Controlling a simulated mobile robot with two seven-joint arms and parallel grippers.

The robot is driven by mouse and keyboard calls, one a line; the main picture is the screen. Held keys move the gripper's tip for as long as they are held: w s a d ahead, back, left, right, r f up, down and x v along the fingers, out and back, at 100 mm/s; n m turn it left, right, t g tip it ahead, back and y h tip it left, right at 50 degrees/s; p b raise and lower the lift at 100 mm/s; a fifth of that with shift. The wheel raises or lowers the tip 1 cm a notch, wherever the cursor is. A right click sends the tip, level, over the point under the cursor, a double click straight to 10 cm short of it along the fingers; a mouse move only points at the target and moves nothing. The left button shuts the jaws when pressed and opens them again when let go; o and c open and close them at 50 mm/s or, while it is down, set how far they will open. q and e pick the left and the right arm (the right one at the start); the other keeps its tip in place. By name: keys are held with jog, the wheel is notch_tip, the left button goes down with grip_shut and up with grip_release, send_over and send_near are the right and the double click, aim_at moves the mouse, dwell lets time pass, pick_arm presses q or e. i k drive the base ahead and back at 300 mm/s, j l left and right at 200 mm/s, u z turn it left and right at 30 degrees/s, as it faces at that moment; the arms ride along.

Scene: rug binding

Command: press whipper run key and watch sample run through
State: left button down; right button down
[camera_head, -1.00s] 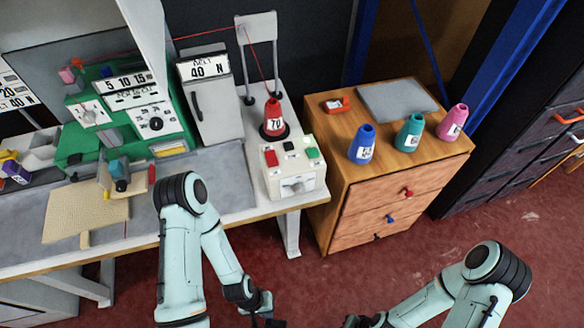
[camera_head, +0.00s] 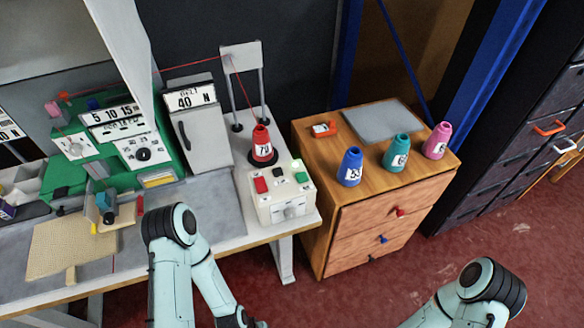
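The control box (camera_head: 281,201) with a red key (camera_head: 261,185), a dark key (camera_head: 278,172) and a green key (camera_head: 302,177) stands at the table's right end. A small light (camera_head: 297,164) behind the green key glows pale green. The green whipper machine (camera_head: 125,137) is at the left. The beige rug sample (camera_head: 70,250) lies flat on the table in front of it. A red cone (camera_head: 262,145) marked 70 stands behind the box, its red thread running up to a stand. My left arm reaches in at bottom centre, below the table edge; its fingertips are cut off. My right gripper is out of frame.
A wooden drawer cabinet (camera_head: 385,215) stands to the right with blue (camera_head: 350,168), teal (camera_head: 396,154) and pink (camera_head: 437,141) cones, a grey pad and a red object on top. A white belt unit (camera_head: 203,135) stands between machine and box.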

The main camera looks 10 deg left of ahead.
aim_at(301, 178)
jog(key=j+u, duration=0.15)
jog(key=u, duration=0.35)
jog(key=j+u, duration=0.2)
jog(key=u, duration=0.25)
jog(key=j+u, duration=0.25)
jog(key=j, duration=0.3)
jog(key=i+j+u, duration=0.1)
jog(key=j+u, duration=0.2)
jog(key=j, duration=0.25)
jog(key=i+j, duration=0.1)
jog(key=j, duration=0.3)
jog(key=i+j, duration=0.1)
jog(key=j, duration=0.65)
jog(key=i+u, duration=0.05)
